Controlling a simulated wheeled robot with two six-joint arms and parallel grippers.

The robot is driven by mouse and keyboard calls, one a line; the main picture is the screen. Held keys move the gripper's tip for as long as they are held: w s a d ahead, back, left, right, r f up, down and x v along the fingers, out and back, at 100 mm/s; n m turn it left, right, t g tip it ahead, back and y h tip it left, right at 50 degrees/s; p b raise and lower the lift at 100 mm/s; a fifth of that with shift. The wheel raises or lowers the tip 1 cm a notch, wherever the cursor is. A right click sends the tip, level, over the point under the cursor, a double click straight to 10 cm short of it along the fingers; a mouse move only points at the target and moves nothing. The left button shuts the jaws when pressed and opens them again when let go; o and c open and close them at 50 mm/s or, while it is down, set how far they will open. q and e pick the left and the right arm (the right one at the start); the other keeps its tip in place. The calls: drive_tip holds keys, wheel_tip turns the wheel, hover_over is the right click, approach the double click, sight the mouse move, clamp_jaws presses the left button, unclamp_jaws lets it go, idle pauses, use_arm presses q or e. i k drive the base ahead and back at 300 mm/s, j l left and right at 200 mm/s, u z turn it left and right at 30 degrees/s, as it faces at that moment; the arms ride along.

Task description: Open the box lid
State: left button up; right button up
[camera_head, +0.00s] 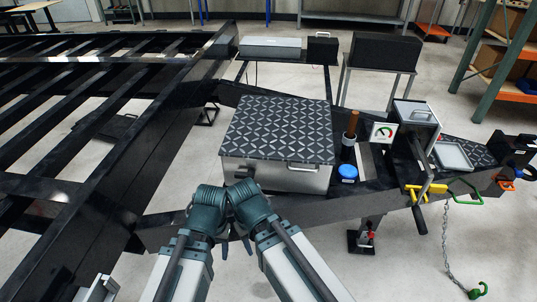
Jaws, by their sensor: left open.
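The box (285,178) is a silver metal case with a dark diamond-plate lid (278,128) and a handle on its front right. The lid lies flat and shut on the box. A dark latch (243,173) shows at the front left of the box. My teal and grey arm parts reach up from the bottom to just before the box's front left corner. My left gripper (236,243) is open and empty, low in front of the box and partly hidden by the arm parts. I cannot make out my right gripper.
The box stands on the black trailer frame (150,160). Right of it are a blue-capped jar (347,173), a brown-handled tool (352,124), a gauge card (382,134) and a metal jack (415,122). A chain with a green hook (478,291) hangs at the right.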

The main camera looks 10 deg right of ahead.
sight(290, 130)
drive_tip(key=k+z, duration=0.25)
drive_tip(key=k, duration=0.15)
drive_tip(key=z, duration=1.4)
